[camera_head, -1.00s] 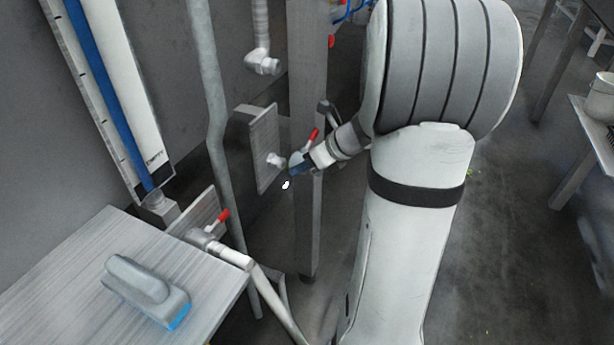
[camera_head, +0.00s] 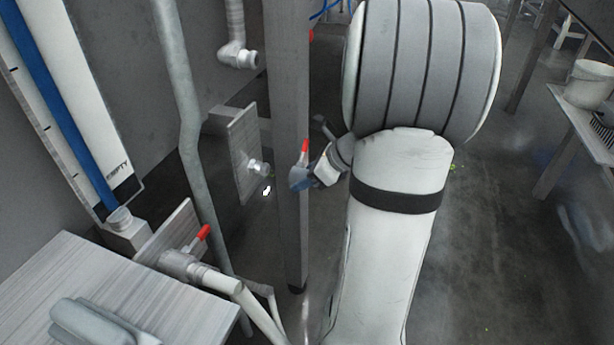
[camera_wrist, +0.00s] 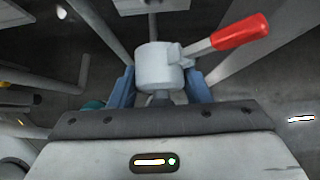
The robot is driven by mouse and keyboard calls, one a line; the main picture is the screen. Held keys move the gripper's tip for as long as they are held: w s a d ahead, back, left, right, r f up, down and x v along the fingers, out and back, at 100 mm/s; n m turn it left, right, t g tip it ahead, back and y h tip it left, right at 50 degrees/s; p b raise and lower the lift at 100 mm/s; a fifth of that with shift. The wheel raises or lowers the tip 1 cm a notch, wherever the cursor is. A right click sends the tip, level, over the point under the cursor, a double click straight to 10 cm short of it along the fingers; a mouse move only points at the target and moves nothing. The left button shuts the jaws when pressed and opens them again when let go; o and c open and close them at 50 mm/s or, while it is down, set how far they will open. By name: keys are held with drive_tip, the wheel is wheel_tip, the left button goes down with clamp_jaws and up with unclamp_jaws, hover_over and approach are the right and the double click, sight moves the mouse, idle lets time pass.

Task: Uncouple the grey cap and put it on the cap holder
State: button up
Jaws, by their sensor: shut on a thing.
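The grey cap (camera_wrist: 158,66), a short cylinder with a red-tipped lever (camera_wrist: 240,32), sits between the blue fingers of my gripper (camera_wrist: 158,92) in the wrist view. The cap's red lever (camera_head: 304,149) points up in the head view. A metal stub (camera_head: 259,168) on a square plate (camera_head: 238,150) lies left of my gripper, with a visible gap between them. I cannot tell which part is the cap holder.
The upright post (camera_head: 288,90) stands close to my gripper. A pipe elbow (camera_head: 238,56) hangs at upper left. A red-levered hose coupling (camera_head: 185,264) and a metal table (camera_head: 150,295) are at lower left. A bucket (camera_head: 588,84) stands far right; the floor there is mostly open.

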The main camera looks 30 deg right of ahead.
sight(268, 170)
drive_tip(key=shift+w+a, duration=0.8)
drive_tip(key=shift+w, duration=0.2)
drive_tip(key=shift+w+a, duration=0.75)
drive_tip(key=shift+w, duration=0.2)
drive_tip(key=shift+p, duration=0.65)
drive_tip(key=shift+w+a, duration=0.7)
drive_tip(key=shift+w, duration=0.25)
drive_tip(key=shift+w+a, duration=0.25)
drive_tip(key=shift+w+a, duration=0.4)
drive_tip(key=shift+w, duration=0.1)
drive_tip(key=o, duration=1.2)
drive_tip(key=shift+c, duration=0.2)
drive_tip(key=shift+d+r, duration=0.1)
